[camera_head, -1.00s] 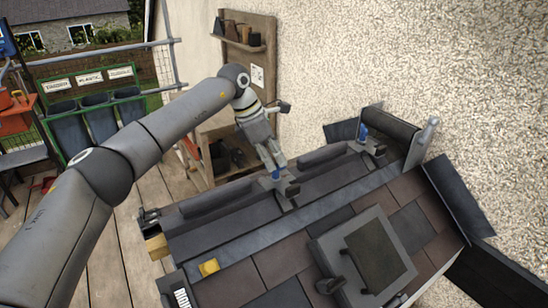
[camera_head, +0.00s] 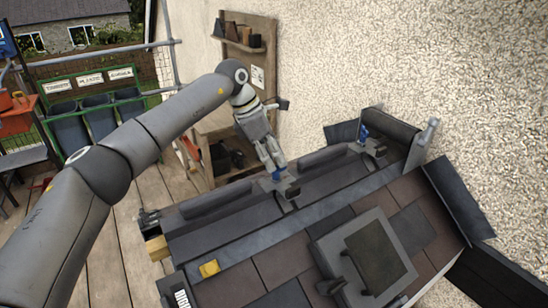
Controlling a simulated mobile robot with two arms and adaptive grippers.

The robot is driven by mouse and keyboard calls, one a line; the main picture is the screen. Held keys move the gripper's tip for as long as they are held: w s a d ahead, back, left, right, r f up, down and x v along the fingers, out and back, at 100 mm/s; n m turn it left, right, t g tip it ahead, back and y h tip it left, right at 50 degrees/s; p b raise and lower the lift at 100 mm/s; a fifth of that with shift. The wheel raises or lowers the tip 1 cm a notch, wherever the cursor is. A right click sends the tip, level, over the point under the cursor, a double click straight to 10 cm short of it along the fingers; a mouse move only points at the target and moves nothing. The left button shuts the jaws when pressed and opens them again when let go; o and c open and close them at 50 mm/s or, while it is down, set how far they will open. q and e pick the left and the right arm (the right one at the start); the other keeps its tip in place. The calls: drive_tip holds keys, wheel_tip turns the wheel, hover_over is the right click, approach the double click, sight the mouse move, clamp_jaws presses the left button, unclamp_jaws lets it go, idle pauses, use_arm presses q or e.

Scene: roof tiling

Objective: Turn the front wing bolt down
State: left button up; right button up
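Two blue wing bolts show along the top of the small tiled roof (camera_head: 265,262). The nearer one (camera_head: 278,175) is at the tip of my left gripper (camera_head: 276,168), which points down at it from above. The bolt sits by a dark clamp piece on the ridge, and the gripper partly covers it. The fingers are too small to tell whether they are closed on it or only around it. The farther blue wing bolt (camera_head: 363,132) stands clear to the right, near the wall. My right gripper is not in view.
A pebbled wall (camera_head: 430,60) rises behind the roof. A wooden shelf unit (camera_head: 243,60) stands behind my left wrist. Wooden decking is open at the left.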

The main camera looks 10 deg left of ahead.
use_arm(q)
drive_tip(key=v, duration=1.1)
drive_tip(key=shift+r, duration=0.2)
drive_tip(key=shift+a, duration=0.1)
